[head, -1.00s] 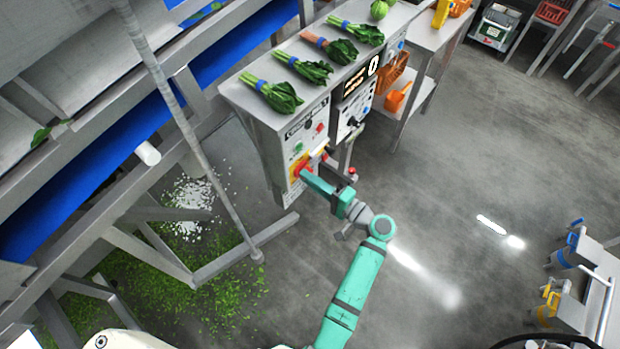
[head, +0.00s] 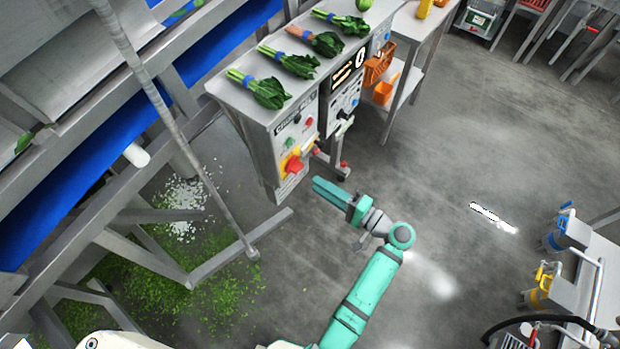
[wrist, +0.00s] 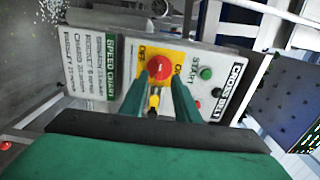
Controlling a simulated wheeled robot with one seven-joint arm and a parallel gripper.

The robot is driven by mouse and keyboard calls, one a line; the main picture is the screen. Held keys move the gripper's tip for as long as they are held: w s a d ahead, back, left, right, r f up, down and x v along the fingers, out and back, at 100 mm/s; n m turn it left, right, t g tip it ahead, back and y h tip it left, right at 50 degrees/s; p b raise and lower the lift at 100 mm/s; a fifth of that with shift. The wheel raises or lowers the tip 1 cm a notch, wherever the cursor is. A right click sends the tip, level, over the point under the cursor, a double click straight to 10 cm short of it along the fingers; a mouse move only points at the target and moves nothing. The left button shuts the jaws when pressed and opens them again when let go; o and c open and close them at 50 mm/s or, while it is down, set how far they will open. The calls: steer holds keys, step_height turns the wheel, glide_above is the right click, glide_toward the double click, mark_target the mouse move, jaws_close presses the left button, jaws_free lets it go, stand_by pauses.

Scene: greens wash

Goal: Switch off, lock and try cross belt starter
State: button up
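The cross belt starter (head: 290,145) is a grey panel on the side of the steel bench. It carries a red rotary switch knob (head: 292,165) on a yellow plate, plus green and red buttons. The wrist view shows the knob (wrist: 159,69) with OFF and ON lettering beside it, the green START button (wrist: 205,73) and the CROSS BELT label (wrist: 229,88). My gripper (head: 317,184) is in front of the panel, apart from it, lower right of the knob. In the wrist view its fingers are apart, with a small yellow thing (wrist: 153,102) showing between them. I cannot tell the knob's exact setting.
Several bunches of greens (head: 268,92) lie on the bench top (head: 236,97). A second control panel (head: 345,95) is to the right. A steel post (head: 190,155) and frame stand left. Blue and yellow padlock-like things (head: 543,285) are at the right. The floor between is clear.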

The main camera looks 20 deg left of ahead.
steer(key=shift+v, duration=1.5)
